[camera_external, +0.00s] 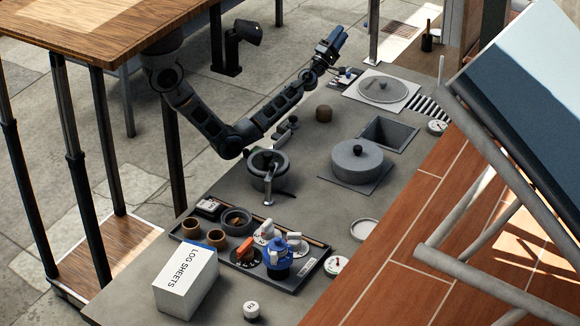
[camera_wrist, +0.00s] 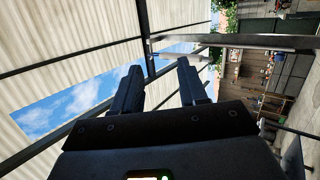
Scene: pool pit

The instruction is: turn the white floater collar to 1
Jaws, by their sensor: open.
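A dark tray (camera_external: 300,283) on the counter, lower middle of the external view, holds several small floater-like parts. A white one with red marks (camera_external: 263,232) stands near its middle; a second white piece (camera_external: 296,242) is beside a blue-topped one (camera_external: 279,260). I cannot tell which is the white floater collar, and its numbers are too small to read. My gripper (camera_external: 334,42) is raised at the top of the external view, far from the tray. Its two fingers are apart and empty in the wrist view (camera_wrist: 158,80), which shows roof and sky; the tray is not in that view.
An orange-black part (camera_external: 243,256) sits in the tray. A dark pot (camera_external: 266,170) and a lidded grey pot (camera_external: 357,160) stand behind. A sloped panel (camera_external: 530,75) overhangs the right.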

